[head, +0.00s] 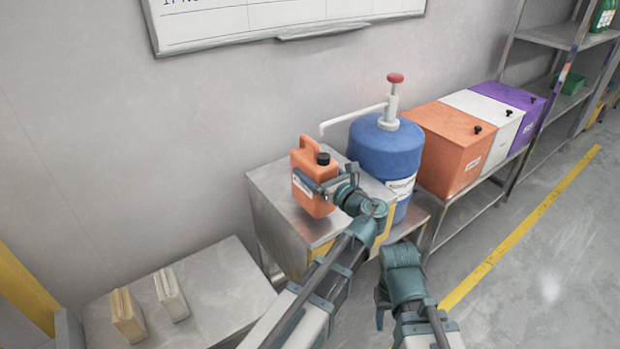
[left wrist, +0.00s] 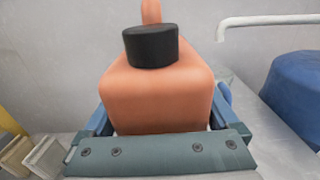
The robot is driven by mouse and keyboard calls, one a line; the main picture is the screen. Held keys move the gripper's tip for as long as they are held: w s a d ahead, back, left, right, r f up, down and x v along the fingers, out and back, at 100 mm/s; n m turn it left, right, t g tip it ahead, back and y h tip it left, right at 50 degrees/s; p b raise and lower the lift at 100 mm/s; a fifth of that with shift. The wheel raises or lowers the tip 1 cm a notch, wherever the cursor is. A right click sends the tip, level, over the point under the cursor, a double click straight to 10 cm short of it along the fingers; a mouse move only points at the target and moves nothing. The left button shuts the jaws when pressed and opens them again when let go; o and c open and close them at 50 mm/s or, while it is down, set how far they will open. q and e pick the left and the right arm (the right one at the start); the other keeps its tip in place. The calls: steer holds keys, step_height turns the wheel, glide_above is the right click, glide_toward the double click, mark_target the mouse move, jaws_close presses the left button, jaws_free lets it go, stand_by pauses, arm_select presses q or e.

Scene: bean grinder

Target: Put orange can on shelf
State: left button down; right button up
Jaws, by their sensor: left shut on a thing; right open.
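The orange can (head: 309,178), with a black cap and a handle on top, is upright over the metal stand (head: 275,205), below the spout of the blue drum's pump. Whether its base touches the stand is hard to tell. My left gripper (head: 322,186) is shut on the can, its fingers along two sides. In the left wrist view the can (left wrist: 158,100) fills the space between the fingers. My right gripper (head: 381,308) is open and empty, low in front of the stand. A shelf rack (head: 548,36) stands at the far right.
A blue drum (head: 385,152) with a red-topped pump stands right of the can. Orange, white and purple boxes (head: 478,125) line a bench beyond it. A low table (head: 225,290) at lower left holds two small blocks (head: 127,315). The floor beyond the yellow line (head: 520,230) is clear.

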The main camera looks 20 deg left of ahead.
arm_select(q)
step_height(320, 180, down, 2)
steer(key=shift+s+f+b, duration=0.1)
steer(key=shift+s+b, duration=0.05)
steer(key=shift+b, duration=0.35)
arm_select(e)
steer(key=shift+a+f, duration=0.15)
steer(key=shift+f, duration=0.4)
steer(key=shift+a+f, duration=0.15)
steer(key=shift+f, duration=0.5)
arm_select(q)
steer(key=shift+f, duration=0.2)
jaws_free()
steer(key=shift+r, duration=0.1)
steer(key=shift+r, duration=0.15)
steer(key=shift+s, duration=0.1)
